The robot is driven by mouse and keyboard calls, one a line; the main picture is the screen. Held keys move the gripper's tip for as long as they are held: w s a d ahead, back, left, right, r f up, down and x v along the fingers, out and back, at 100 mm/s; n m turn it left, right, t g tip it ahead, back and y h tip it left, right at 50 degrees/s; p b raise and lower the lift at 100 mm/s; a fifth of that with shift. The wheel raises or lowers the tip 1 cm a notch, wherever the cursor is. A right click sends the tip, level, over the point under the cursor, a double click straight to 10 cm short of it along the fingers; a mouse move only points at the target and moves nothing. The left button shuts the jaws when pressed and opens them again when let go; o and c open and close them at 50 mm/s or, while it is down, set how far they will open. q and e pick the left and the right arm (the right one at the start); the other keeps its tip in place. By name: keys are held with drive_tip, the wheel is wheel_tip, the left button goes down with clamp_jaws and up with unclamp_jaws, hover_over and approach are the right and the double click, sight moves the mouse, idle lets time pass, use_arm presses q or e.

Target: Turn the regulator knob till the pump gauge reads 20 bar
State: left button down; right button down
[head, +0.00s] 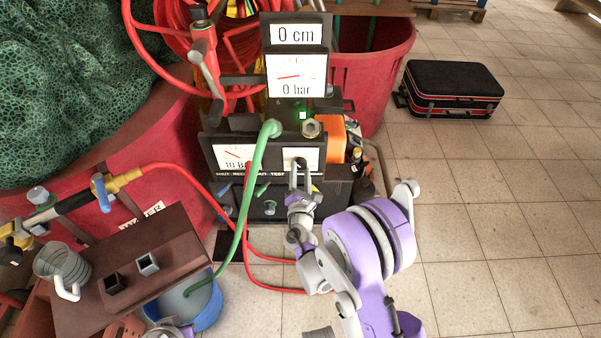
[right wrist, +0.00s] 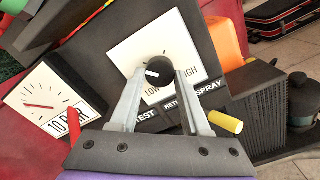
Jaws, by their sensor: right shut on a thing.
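The regulator knob (right wrist: 157,72) is black with a white mark that points left, on a white plate (right wrist: 190,35) lettered LOW and HIGH. In the right wrist view my right gripper (right wrist: 153,82) has its two fingers on either side of the knob, shut on it. In the head view the right gripper (head: 301,172) reaches the plate on the pump's front panel and hides most of the knob. Left of it, a gauge (head: 234,155) reads 10 BAR, also in the right wrist view (right wrist: 45,100). An upper gauge (head: 297,76) reads 0 bar. I see no left gripper fingers.
A green hose (head: 254,180) runs from the pump into a blue bucket (head: 205,316). Red hoses (head: 271,286) cross the floor. Red tubs (head: 375,70) stand behind and left. A black case (head: 452,88) lies right.

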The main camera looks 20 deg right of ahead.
drive_tip(key=m, duration=0.3)
drive_tip(key=shift+m, duration=2.3)
drive_tip(key=shift+c, duration=1.9)
unclamp_jaws()
drive_tip(key=shift+s, duration=0.1)
